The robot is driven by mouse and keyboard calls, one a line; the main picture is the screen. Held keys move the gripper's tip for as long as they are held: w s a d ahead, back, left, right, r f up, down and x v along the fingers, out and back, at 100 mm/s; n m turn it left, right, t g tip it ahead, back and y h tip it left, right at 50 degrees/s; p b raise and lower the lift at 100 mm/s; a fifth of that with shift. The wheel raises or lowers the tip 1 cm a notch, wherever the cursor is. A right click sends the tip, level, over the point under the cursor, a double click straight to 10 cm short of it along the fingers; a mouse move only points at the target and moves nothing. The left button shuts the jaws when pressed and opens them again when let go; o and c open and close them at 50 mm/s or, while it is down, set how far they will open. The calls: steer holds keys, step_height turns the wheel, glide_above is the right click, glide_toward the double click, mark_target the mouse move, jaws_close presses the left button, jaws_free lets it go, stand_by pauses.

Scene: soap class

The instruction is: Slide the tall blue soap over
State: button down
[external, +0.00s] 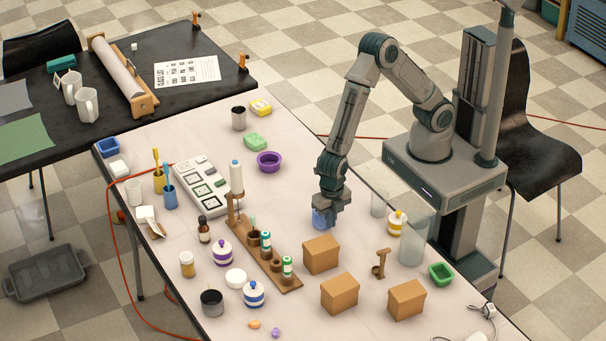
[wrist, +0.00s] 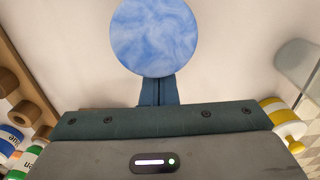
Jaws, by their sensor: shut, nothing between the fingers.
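The tall blue soap (wrist: 155,38) shows in the wrist view as a round, marbled blue and white top face. In the external view the blue soap (external: 321,219) stands on the white table, partly hidden by my gripper (external: 327,208). My gripper points down at the soap's near side, and its shut fingers (wrist: 157,92) show just below the soap's edge in the wrist view. Nothing is between the fingers. I cannot tell whether the fingers touch the soap.
Cardboard-coloured boxes (external: 321,253) stand in front of the gripper. A wooden rack with bottles (external: 262,250) is to the left. A clear container (external: 412,240) and a yellow-striped jar (external: 396,222) are to the right. Free table lies left of the soap, below the purple bowl (external: 269,162).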

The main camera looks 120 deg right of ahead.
steer(key=shift+d, duration=0.15)
steer(key=d+p, duration=0.4)
steer(key=d, duration=1.6)
steer(key=shift+d, duration=0.15)
steer(key=a+b, duration=0.1)
steer(key=a, duration=0.3)
steer(key=shift+a+f, duration=0.1)
steer(key=shift+a, duration=0.2)
step_height(320, 180, up, 10)
steer(key=shift+d, duration=0.25)
steer(key=shift+r, duration=0.25)
